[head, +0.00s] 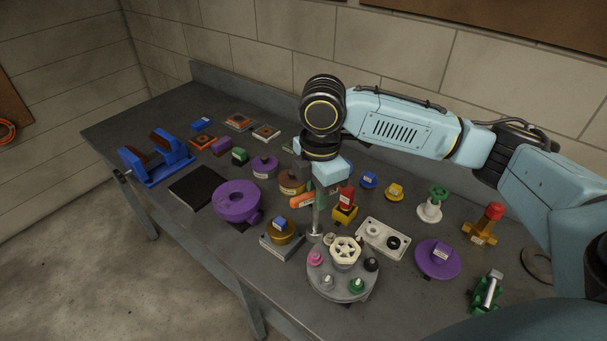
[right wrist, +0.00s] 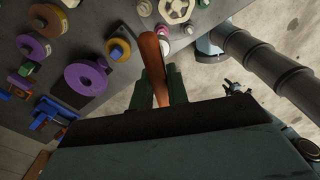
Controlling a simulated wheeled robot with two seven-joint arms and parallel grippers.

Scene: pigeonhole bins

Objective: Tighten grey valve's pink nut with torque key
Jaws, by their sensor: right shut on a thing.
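The grey valve (head: 343,287) is a round flange with a cream handwheel (head: 345,250) and nuts around its rim. Its pink nut (head: 315,258) sits at the rim's left. My right gripper (right wrist: 164,85) is shut on the orange handle (right wrist: 154,62) of the torque key. In the head view the orange handle (head: 301,201) shows left of the gripper, and a grey shaft (head: 317,218) hangs down just behind the pink nut. I cannot tell whether they touch, but the shaft's end appears apart from the nut. The left gripper is out of view.
A purple ring (head: 233,203) and a brown-gold part on a grey block (head: 282,243) stand left of the valve. A white plate with holes (head: 383,238) and a purple disc (head: 437,262) stand right.

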